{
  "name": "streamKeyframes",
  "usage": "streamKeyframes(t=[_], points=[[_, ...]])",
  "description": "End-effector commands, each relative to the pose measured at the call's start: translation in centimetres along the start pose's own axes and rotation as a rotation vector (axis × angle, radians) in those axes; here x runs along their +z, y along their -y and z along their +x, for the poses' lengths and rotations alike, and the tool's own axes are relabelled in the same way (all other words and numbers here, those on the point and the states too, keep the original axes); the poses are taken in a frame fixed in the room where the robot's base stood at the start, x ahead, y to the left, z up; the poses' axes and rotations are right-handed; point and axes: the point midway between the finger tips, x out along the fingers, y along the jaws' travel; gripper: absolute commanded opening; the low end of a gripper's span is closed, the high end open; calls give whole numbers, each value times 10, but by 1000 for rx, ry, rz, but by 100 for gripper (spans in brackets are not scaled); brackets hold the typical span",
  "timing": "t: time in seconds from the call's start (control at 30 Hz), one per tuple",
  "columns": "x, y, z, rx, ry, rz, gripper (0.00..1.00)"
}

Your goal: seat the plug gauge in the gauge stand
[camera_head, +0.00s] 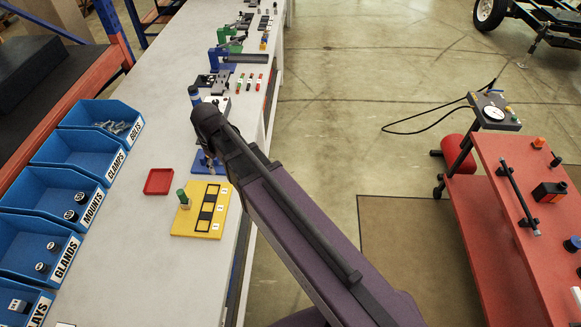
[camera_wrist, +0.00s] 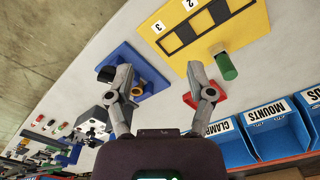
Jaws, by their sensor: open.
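A green cylinder (camera_head: 182,197), which looks like the plug gauge, stands upright at the left edge of a yellow board (camera_head: 183,228). It also shows in the wrist view (camera_wrist: 227,68), right of my gripper and outside its fingers. The board, apparently the gauge stand, has dark-framed windows and labels 1 to 3. My gripper (camera_wrist: 158,70) is open with nothing held between its fingertips. Its fingers lie over or near a blue fixture (camera_wrist: 155,78) with a brass-coloured round part (camera_wrist: 137,91). My arm hides most of the fixture in the head view. How deep the cylinder sits cannot be told.
A small red tray (camera_head: 159,181) lies left of the yellow board. Blue bins (camera_head: 64,202) line the bench's left side. Other fixtures (camera_head: 228,50) and small coloured parts stand farther along the bench. A red cart (camera_head: 500,200) stands across the aisle. The bench nearer than the board is mostly clear.

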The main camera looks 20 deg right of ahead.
Motion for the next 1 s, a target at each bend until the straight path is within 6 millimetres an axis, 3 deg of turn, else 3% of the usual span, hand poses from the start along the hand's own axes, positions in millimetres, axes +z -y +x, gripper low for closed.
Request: streamKeyframes(t=[0.03,0.3,0.53,0.7,1.0], points=[[18,-14,0,0,0,50,69],[91,-75,0,-1,1,307,69],[148,-110,0,-1,1,500,69],[171,-122,0,-1,1,579,69],[176,-125,0,-1,1,602,69]])
